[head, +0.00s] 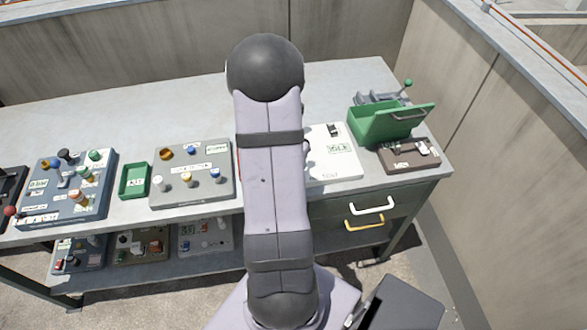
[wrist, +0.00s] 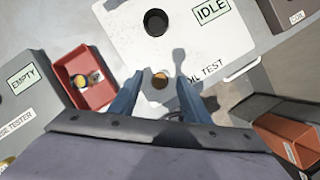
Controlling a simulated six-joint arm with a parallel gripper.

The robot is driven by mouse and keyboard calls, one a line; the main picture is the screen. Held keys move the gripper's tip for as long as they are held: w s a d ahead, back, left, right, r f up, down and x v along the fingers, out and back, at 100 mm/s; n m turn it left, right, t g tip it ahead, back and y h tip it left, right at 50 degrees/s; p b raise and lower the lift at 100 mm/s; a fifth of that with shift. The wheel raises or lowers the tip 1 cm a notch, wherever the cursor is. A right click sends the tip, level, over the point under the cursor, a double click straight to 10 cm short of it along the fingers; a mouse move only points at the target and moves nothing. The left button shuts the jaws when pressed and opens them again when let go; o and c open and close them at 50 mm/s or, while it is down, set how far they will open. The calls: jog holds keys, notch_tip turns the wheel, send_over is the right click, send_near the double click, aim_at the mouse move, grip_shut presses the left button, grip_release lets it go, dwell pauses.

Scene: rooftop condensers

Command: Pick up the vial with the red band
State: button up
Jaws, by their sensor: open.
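I cannot make out a red band on any vial. In the wrist view, my gripper (wrist: 160,84) is open, its two blue fingers above the front part of a white board (wrist: 130,40) marked "OIL TEST" and "IDLE". A red tray (wrist: 95,98) left of the fingers holds small dark and yellow pieces (wrist: 88,78). In the head view, small upright vials stand on the grey board (head: 192,199), one white (head: 158,183); their bands are too small to tell. My arm hides the gripper there.
The white board has a black round piece (wrist: 156,22). A blue-grey panel (head: 68,212) and green tray (head: 133,195) lie at left. A green open box (head: 375,125) and brown board (head: 400,165) stand at right. Drawers with handles (head: 372,206) are below. The bench's back is clear.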

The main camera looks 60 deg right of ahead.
jog(key=shift+f, duration=0.1)
grip_shut()
